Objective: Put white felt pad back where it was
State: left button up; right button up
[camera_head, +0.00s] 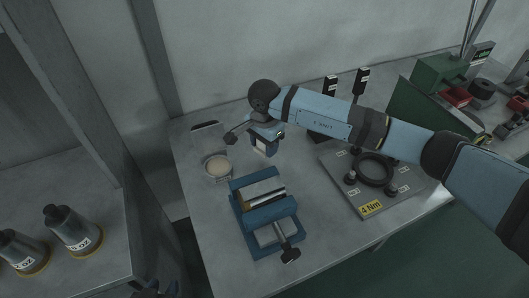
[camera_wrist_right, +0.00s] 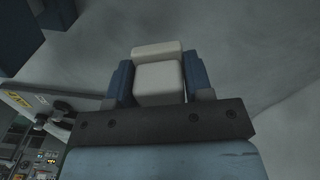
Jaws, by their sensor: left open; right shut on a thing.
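My right gripper (camera_head: 262,148) is shut on the white felt pad (camera_wrist_right: 158,82), a pale block between its two blue fingers in the right wrist view. In the head view the pad shows as a small pale patch (camera_head: 261,147) below the wrist, above the table behind the blue vise. What lies directly under it is partly hidden by the gripper. My left gripper (camera_head: 160,289) shows only as a dark part at the bottom edge; it is open and empty as far as I see, away from the table.
A round dish (camera_head: 217,179) with cream contents stands left of the right gripper. The blue vise (camera_head: 264,222) holds a metal piece in front. A plate with a black ring (camera_head: 374,169) lies to the right. Weights (camera_head: 74,230) stand on a left side table.

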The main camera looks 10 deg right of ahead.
jog(key=shift+f, duration=1.8)
jog(key=shift+f, duration=0.2)
jog(key=o, duration=0.9)
jog(key=shift+r, duration=0.1)
notch_tip(320, 180, up, 12)
jog(key=shift+r, duration=0.15)
jog(key=shift+s, duration=0.1)
